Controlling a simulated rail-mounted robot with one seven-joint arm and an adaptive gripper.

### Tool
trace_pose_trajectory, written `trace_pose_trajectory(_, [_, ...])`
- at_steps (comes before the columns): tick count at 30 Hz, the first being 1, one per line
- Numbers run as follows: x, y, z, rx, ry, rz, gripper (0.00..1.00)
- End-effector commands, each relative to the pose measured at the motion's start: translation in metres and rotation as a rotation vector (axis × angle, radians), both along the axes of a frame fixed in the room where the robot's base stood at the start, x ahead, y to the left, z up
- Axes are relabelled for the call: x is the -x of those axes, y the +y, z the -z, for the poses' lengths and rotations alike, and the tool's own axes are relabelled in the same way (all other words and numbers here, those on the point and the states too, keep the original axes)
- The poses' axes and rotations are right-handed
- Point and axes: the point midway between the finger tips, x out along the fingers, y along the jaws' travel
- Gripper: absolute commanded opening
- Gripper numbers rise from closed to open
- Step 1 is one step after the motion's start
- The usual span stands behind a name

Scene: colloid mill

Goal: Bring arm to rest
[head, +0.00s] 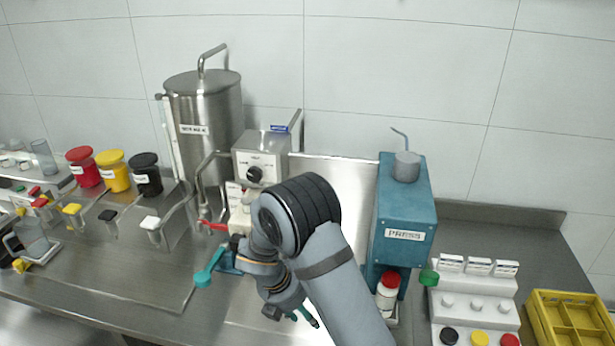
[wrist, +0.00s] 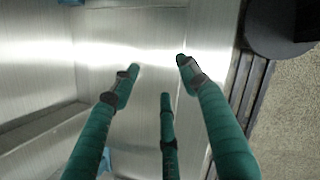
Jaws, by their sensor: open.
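My gripper (head: 297,318) hangs low in front of the colloid mill, close to the front of the steel counter, partly hidden behind my own forearm in the head view. In the wrist view my gripper (wrist: 160,80) shows its green fingers spread apart, with nothing between them. Below the fingers is bare brushed steel (wrist: 150,25). The colloid mill (head: 262,160), a grey box with a dial, stands behind my arm, and its lower part is mostly hidden. A teal handle (head: 205,275) sticks out to the left of my wrist.
A steel tank (head: 205,115) stands at the back left, near red, yellow and black jars (head: 113,170). A blue press (head: 405,220) stands right of my arm, with a red-capped bottle (head: 387,290) before it. A white stepped rack (head: 475,300) and yellow crate (head: 540,297) are far right.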

Motion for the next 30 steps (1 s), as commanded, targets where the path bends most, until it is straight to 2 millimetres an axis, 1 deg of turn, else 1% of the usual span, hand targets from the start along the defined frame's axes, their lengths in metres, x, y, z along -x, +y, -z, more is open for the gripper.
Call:
trace_pose_trajectory(1, [0.002, 0.004, -0.012, -0.003, -0.004, 0.001, 0.45])
trace_pose_trajectory(9, [0.015, 0.023, -0.063, -0.004, -0.002, -0.004, 0.45])
trace_pose_trajectory(15, [0.024, 0.016, -0.063, 0.049, 0.083, -0.126, 0.45])
trace_pose_trajectory(21, [0.032, 0.015, -0.063, 0.061, 0.132, -0.161, 0.45])
trace_pose_trajectory(30, [0.034, 0.015, -0.063, 0.062, 0.139, -0.167, 0.45])
